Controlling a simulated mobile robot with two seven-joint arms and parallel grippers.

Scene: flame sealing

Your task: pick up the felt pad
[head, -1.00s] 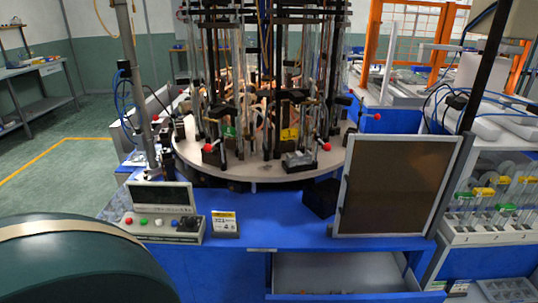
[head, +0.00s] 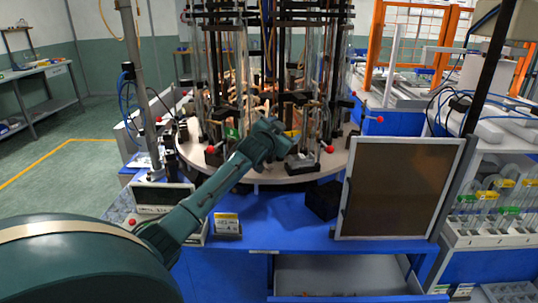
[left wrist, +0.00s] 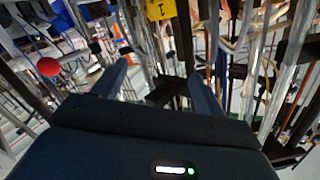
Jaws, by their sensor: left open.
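I cannot make out a felt pad in either view. My left arm reaches from the lower left in the head view. Its gripper end (head: 268,140) is in front of the round table's glass tubes and clamps, and the fingers are hard to make out there. In the left wrist view my left gripper (left wrist: 160,88) has its two fingers spread apart with nothing held between them. Tubes, rods and a yellow tag (left wrist: 160,9) show beyond the fingers. My right gripper is in neither view.
The round table (head: 265,174) carries many upright tubes and red-knobbed clamps. An open drawer (head: 345,275) sits below.

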